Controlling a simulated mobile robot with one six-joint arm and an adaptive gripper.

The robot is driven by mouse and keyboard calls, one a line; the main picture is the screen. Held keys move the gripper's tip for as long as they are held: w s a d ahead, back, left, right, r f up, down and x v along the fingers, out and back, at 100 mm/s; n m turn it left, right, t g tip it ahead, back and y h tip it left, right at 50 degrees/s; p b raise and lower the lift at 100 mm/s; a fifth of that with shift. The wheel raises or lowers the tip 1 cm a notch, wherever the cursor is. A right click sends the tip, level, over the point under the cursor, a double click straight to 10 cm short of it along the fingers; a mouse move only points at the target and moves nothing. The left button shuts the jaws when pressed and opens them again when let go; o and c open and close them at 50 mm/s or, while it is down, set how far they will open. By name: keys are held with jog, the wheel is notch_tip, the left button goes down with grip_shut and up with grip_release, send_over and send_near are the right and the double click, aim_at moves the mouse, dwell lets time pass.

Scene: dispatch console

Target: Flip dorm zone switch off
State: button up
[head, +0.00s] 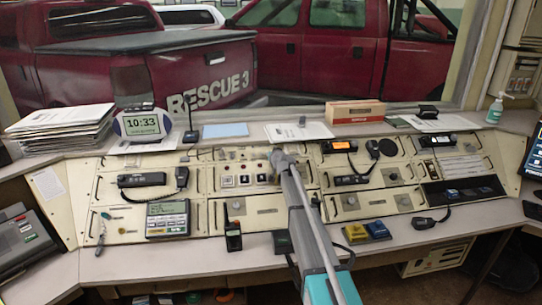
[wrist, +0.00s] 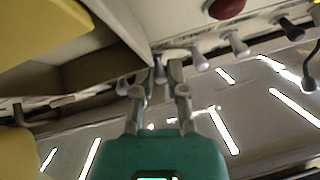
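In the wrist view my gripper (wrist: 161,82) reaches up from its teal body toward a row of small toggle switches. Its two fingers stand apart, with a gap between the tips. One toggle switch (wrist: 160,70) shows in or just behind that gap; I cannot tell whether the fingers touch it. More pale toggle switches (wrist: 237,45) run off to the upper right. No labels are readable, so I cannot tell which one is the dorm zone switch. In the head view my arm reaches to the middle of the console (head: 265,214), and it hides the fingertips.
In the wrist view a red knob (wrist: 226,8) sits above the switch row, and a large yellow shape (wrist: 45,30) fills the upper left.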

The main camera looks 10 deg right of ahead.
jog(key=o, duration=0.4)
